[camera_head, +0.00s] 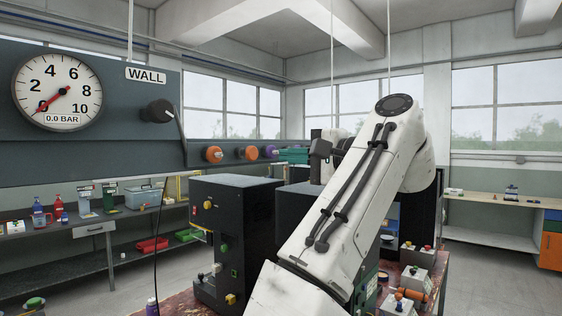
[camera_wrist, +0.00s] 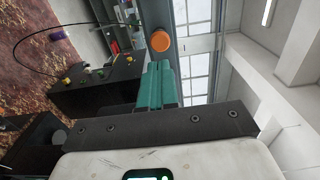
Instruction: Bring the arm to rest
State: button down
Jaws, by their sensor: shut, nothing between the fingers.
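My gripper (camera_head: 292,155) shows in the head view as teal fingers behind my raised white arm (camera_head: 365,185), pointing left at about window-sill height. In the wrist view the two teal fingers of my gripper (camera_wrist: 160,72) lie together, shut, with nothing seen between them. My arm is bent, with its elbow high at the right of the head view. It hides part of the gripper's mount and what lies behind it.
A wall panel carries a dial (camera_head: 50,92) reading 0.0 BAR, a black lever (camera_head: 160,111) and orange and purple knobs; an orange knob (camera_wrist: 160,41) appears beyond my fingertips. Black cabinets (camera_head: 232,240) stand below. Control boxes (camera_head: 417,280) stand right; benches line the walls.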

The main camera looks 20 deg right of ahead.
jog(key=b+v, duration=0.2)
jog(key=v, duration=0.5)
jog(key=d+f+n+g+h, duration=0.1)
jog(key=d+f+h, duration=0.15)
jog(key=f, duration=0.85)
jog(key=d+f+g+h, duration=0.2)
jog(key=f+h, duration=0.1)
jog(key=f, duration=0.8)
jog(key=s+d+f+n+g+h, duration=0.2)
jog(key=s+f, duration=0.2)
jog(key=f, duration=0.6)
jog(key=s+d+f+n+g+h, duration=0.15)
jog(key=s+f, duration=0.25)
jog(key=f, duration=0.7)
jog(key=s+d+f+n+g+h, duration=0.1)
jog(key=s+f+n+g+h, duration=0.2)
jog(key=s+f, duration=1.25)
jog(key=s+a+f+n+g, duration=0.1)
jog(key=s+f, duration=0.3)
jog(key=s, duration=0.5)
jog(key=s+a+f+n+g+y, duration=0.1)
jog(key=s+f+g, duration=0.2)
jog(key=s, duration=0.6)
notch_tip(320, 180, down, 2)
jog(key=shift+a+f+n, duration=0.15)
jog(key=shift+a+n, duration=0.15)
jog(key=shift+n, duration=0.05)
